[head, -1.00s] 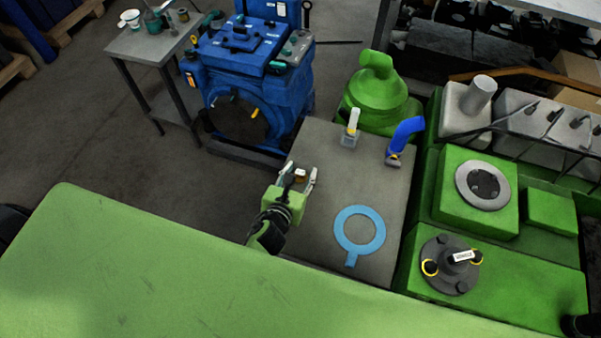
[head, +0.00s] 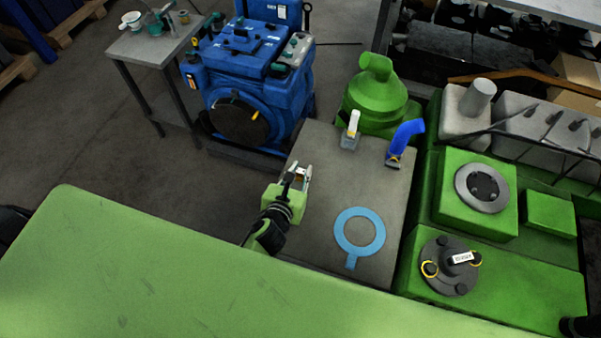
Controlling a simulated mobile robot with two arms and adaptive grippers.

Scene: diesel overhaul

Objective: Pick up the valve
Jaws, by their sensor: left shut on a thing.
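My left gripper (head: 302,174) is over the left edge of the grey table top (head: 325,215). Its fingers are shut on a small part with a brownish top, seemingly the valve (head: 300,173). The fingers and green gripper body hide most of this part. I cannot tell whether it still touches the table. My right gripper is not in view.
A light-blue ring (head: 375,244) lies on the table. A white-handled item (head: 353,124) and a blue curved item (head: 406,138) stand at its back. Green engine parts (head: 475,203) flank the right; a blue machine (head: 256,86) stands behind left.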

